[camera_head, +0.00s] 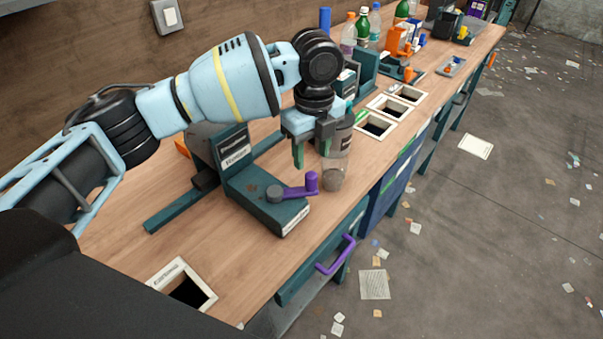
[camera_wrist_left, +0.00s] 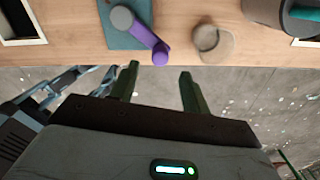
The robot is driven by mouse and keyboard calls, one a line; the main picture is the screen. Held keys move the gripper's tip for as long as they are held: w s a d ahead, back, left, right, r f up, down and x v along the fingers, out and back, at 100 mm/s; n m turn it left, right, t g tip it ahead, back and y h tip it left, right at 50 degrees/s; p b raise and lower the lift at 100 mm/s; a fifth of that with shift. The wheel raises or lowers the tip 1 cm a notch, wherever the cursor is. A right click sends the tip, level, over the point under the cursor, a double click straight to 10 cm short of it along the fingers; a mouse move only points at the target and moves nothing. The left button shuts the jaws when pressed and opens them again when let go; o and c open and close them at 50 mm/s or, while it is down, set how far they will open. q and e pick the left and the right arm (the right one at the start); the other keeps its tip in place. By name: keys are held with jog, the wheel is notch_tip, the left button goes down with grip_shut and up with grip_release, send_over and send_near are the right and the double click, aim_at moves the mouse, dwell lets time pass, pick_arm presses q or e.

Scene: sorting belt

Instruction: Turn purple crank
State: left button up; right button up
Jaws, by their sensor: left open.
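The purple crank (camera_head: 301,190) is a short arm with an upright knob, mounted by a grey hub on a teal box on the wooden bench. In the left wrist view the purple crank (camera_wrist_left: 145,36) has its knob just ahead of the fingertips, nearer the left finger. My left gripper (camera_head: 311,158) is open and empty, with its green fingers above and close to the knob. In the left wrist view my left gripper (camera_wrist_left: 158,80) shows two parted fingers with nothing between them. My right gripper is not in view.
A purple drawer handle (camera_head: 337,257) sticks out below the bench edge. A framed opening (camera_head: 207,303) lies at front left.

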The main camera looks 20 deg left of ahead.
aim_at(311, 175)
pick_arm(q)
jog(key=shift+f, duration=3.95)
grip_shut()
